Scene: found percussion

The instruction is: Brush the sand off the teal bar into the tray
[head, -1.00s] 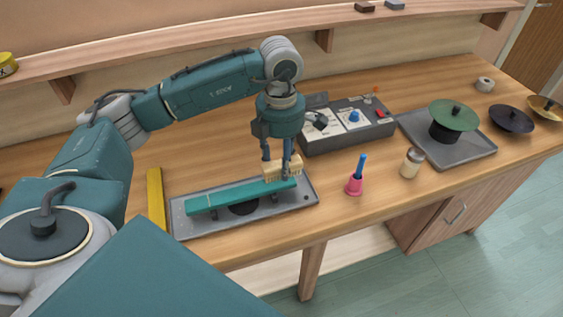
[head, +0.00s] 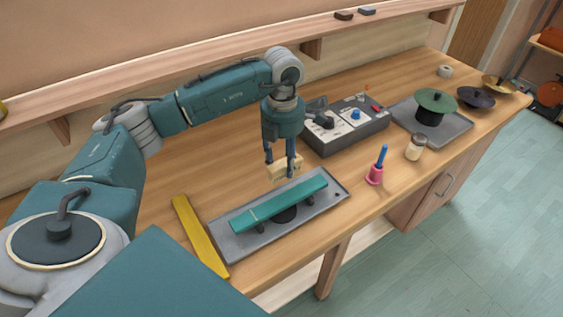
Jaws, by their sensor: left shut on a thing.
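The teal bar (head: 290,200) lies on dark supports over the grey tray (head: 231,246). A dark round shape shows under the bar's middle. A thin pale line crosses the bar near its left end; I cannot make out sand grains at this size. My left gripper (head: 283,161) is shut on a tan brush (head: 280,171). The brush appears above and behind the bar's middle, apart from it in the picture. My right gripper is not in view.
A yellow strip (head: 200,236) lies left of the tray. Behind is a grey control box (head: 350,138). To the right stand a pink holder with a blue handle (head: 376,174), a shaker jar (head: 415,149) and another tray with a green disc (head: 435,102). Bare wood lies left of my gripper.

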